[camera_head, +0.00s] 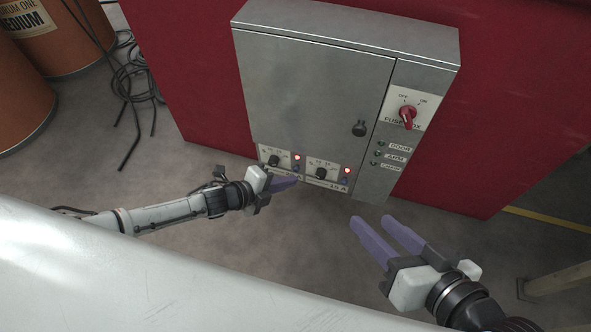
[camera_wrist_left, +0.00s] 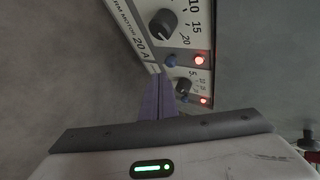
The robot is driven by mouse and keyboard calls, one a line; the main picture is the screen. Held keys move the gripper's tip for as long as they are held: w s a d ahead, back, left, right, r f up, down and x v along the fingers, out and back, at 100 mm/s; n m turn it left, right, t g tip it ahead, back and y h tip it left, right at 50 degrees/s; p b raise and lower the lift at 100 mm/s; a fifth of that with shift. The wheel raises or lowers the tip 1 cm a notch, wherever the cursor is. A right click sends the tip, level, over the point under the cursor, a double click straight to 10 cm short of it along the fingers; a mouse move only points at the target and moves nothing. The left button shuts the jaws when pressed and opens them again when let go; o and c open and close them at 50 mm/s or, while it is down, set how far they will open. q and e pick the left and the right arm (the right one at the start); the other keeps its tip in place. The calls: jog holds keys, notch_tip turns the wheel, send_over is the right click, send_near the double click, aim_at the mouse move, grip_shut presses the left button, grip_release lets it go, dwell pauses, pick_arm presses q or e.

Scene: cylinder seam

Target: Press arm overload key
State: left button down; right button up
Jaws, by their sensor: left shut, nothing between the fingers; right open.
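The grey fuse box (camera_head: 310,95) has two overload units along its bottom edge. The left unit (camera_head: 265,151) has a dial, a lit red lamp (camera_head: 297,157) and a blue key (camera_wrist_left: 171,61); its label reads "RM MOTOR 20 A" in the left wrist view, the first letter cut off. The right unit, marked 15 A (camera_head: 340,188), has a lit red lamp (camera_head: 347,170) and a blue key (camera_wrist_left: 184,98). My left gripper (camera_head: 296,180) is shut and empty, its tips just below the left unit's blue key; I cannot tell whether they touch. My right gripper (camera_head: 372,217) is open and empty, below the box.
The box's right panel carries a red rotary switch (camera_head: 407,115) and small labelled indicators (camera_head: 398,158). A black door latch (camera_head: 359,128) sticks out above the right unit. The floor below the box is clear.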

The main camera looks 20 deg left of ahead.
pick_arm(q)
jog(key=shift+w, duration=0.15)
jog(key=shift+w, duration=0.3)
jog(key=shift+w, duration=0.5)
dwell(0.8)
jog(key=shift+s+p, duration=0.5)
jog(key=shift+s, duration=0.45)
jog(key=shift+s+a+p, duration=0.1)
jog(key=shift+s+p, duration=0.9)
jog(key=shift+s, duration=1.5)
